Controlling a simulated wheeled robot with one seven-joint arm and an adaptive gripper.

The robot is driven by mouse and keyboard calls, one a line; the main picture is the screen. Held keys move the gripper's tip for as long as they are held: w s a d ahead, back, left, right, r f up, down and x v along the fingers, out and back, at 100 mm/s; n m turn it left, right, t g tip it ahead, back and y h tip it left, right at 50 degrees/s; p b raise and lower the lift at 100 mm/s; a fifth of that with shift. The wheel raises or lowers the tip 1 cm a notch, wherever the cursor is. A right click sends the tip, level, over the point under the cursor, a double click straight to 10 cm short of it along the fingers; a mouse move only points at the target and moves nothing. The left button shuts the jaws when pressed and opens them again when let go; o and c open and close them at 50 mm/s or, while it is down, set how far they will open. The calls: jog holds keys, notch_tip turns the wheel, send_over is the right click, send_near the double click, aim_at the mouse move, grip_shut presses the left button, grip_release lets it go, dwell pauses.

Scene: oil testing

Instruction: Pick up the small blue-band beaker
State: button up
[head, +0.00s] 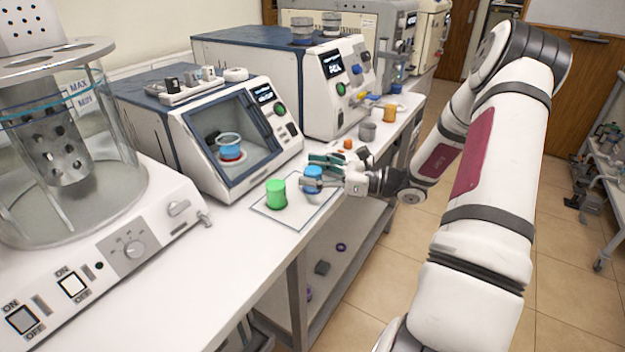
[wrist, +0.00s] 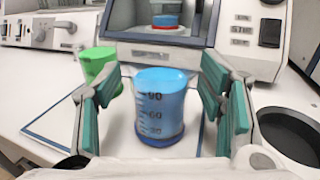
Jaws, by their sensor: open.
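The small blue-band beaker (head: 313,178) stands upright on a flat square plate (head: 268,213) on the bench. In the wrist view the beaker (wrist: 160,106) shows blue contents, graduation marks and a dark blue band at its base. My gripper (head: 320,170) is open, with its green-padded fingers on either side of the beaker. In the wrist view the gripper (wrist: 162,105) has a gap visible between each finger and the beaker. A green beaker (head: 276,194) stands on the same plate to the left; it also shows in the wrist view (wrist: 98,66).
An instrument with an open-fronted chamber (head: 230,175) stands behind the plate and holds another blue beaker (head: 229,146) with a red base. A grey cup (head: 367,131) and an orange cup (head: 390,112) stand farther right. The bench's front left (head: 130,300) is clear.

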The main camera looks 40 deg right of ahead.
jog(key=c, duration=1.4)
jog(key=shift+o, duration=0.2)
jog(key=shift+r, duration=0.15)
jog(key=shift+r, duration=0.25)
notch_tip(320, 180, up, 3)
jog(key=shift+s+d, duration=0.1)
jog(key=r+v, duration=0.1)
jog(key=v, duration=1.4)
jog(key=shift+d, duration=0.6)
jog(key=shift+r, duration=0.1)
